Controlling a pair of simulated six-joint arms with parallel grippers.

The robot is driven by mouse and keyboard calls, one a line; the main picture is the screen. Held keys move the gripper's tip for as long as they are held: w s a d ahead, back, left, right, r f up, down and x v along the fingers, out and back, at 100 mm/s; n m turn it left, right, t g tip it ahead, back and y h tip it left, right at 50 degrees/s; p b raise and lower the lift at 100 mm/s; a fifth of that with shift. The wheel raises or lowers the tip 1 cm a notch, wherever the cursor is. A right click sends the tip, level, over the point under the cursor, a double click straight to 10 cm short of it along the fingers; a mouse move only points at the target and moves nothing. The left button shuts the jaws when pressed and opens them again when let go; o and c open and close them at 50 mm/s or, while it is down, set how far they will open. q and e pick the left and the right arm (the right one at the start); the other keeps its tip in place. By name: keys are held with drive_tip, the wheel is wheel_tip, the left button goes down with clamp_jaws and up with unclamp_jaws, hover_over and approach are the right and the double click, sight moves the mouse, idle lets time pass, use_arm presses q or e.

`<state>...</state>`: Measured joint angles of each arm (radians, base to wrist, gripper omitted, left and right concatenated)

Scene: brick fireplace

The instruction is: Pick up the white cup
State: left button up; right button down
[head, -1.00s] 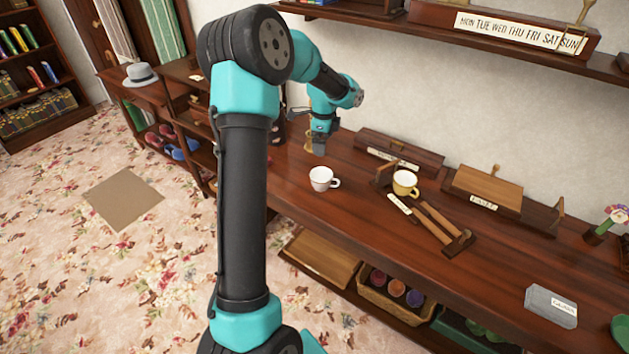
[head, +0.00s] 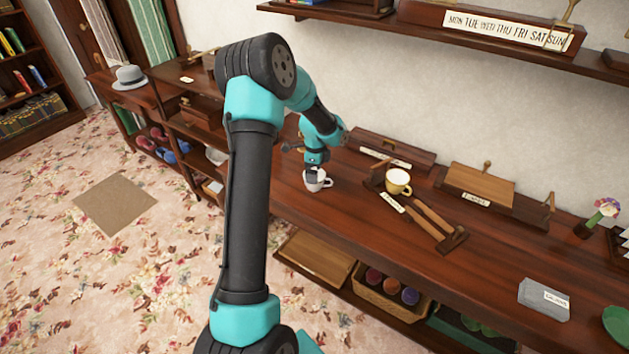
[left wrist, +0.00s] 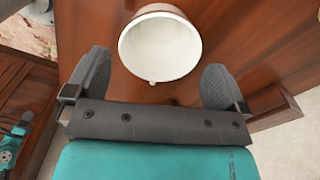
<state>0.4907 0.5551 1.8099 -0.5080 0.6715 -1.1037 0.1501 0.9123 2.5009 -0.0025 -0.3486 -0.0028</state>
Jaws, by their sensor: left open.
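The white cup (head: 321,184) stands upright on the dark wooden counter (head: 345,218), its handle toward the right in the head view. My left gripper (head: 312,178) is right above and at the cup in the head view and partly covers it. In the left wrist view the empty white cup (left wrist: 160,47) shows from above, centred just beyond the fingers. The left gripper's two dark fingers (left wrist: 156,82) are spread wide there, one to each side of the cup's near edge. I see no contact between the fingers and the cup. My right gripper is not in view.
Wooden boxes (head: 393,151) line the wall behind. A grey box (head: 543,299) lies far right. The counter in front of the cup is clear.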

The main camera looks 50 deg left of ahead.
use_arm(q)
drive_tip(key=shift+f, duration=0.25)
wheel_tip(320, 180, down, 5)
drive_tip(key=shift+s+a, duration=0.1)
drive_tip(key=shift+a, duration=0.05)
idle(0.4)
drive_tip(key=shift+c, duration=0.5)
drive_tip(key=c, duration=0.7)
drive_tip(key=shift+o, duration=0.2)
drive_tip(key=shift+r, duration=0.1)
drive_tip(key=shift+r, duration=0.95)
drive_tip(key=shift+s+r, duration=0.1)
drive_tip(key=shift+r, duration=0.75)
drive_tip(key=s+d+r, duration=0.1)
drive_tip(key=s+d, duration=0.9)
drive_tip(key=d, duration=0.2)
drive_tip(key=shift+s+r, duration=0.15)
drive_tip(key=shift+s, duration=0.05)
